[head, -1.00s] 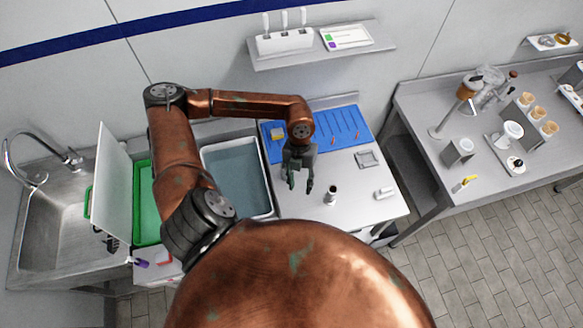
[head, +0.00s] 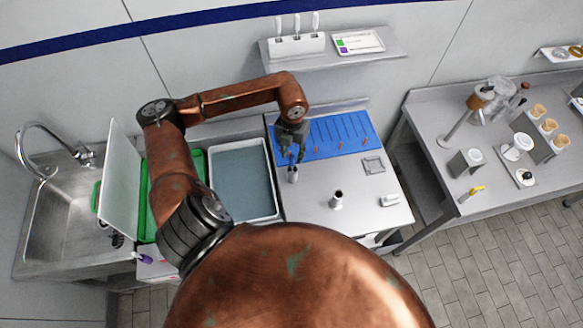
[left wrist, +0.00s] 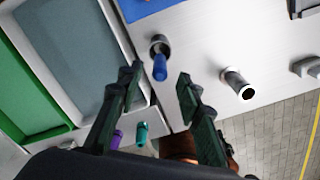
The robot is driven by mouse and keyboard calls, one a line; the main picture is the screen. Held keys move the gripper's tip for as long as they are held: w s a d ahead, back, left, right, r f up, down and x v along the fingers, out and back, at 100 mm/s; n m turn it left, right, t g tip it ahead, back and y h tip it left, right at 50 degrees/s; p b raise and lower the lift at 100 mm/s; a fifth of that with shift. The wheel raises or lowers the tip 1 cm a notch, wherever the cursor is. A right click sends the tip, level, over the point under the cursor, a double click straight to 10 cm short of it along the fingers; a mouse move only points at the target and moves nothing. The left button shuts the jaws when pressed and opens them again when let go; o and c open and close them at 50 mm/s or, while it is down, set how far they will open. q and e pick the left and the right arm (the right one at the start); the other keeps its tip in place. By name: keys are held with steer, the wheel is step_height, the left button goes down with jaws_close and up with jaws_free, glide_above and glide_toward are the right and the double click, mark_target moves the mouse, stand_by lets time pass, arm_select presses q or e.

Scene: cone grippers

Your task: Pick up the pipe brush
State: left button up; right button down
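A blue-handled piece (left wrist: 160,66) stands in a small metal cup (left wrist: 160,41) in the left wrist view; it may be the pipe brush, but its lower part is hidden in the cup. In the head view this cup (head: 293,176) stands just in front of the blue mat, and the handle is hard to make out under the fingers. My left gripper (head: 292,155) is open above and behind the cup. In the left wrist view the open fingers (left wrist: 158,79) point toward the blue handle, with nothing between them. My right gripper is not in view.
A second, dark-mouthed metal cup (head: 336,201) stands to the right. The blue mat (head: 335,150) has several orange-tipped pieces. A water-filled basin (head: 241,185) lies left, beside a green tray (head: 150,225). A shelf (head: 350,50) hangs above.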

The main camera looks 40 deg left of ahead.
mark_target(292, 159)
arm_select(q)
step_height(292, 159, down, 4)
steer(key=shift+a+r+p, duration=0.1)
steer(key=shift+r+p, duration=0.1)
steer(key=shift+p, duration=0.55)
steer(key=shift+w+f, duration=0.1)
steer(key=shift+f, duration=0.4)
steer(key=shift+c, duration=0.6)
steer(key=c, duration=0.3)
jaws_close()
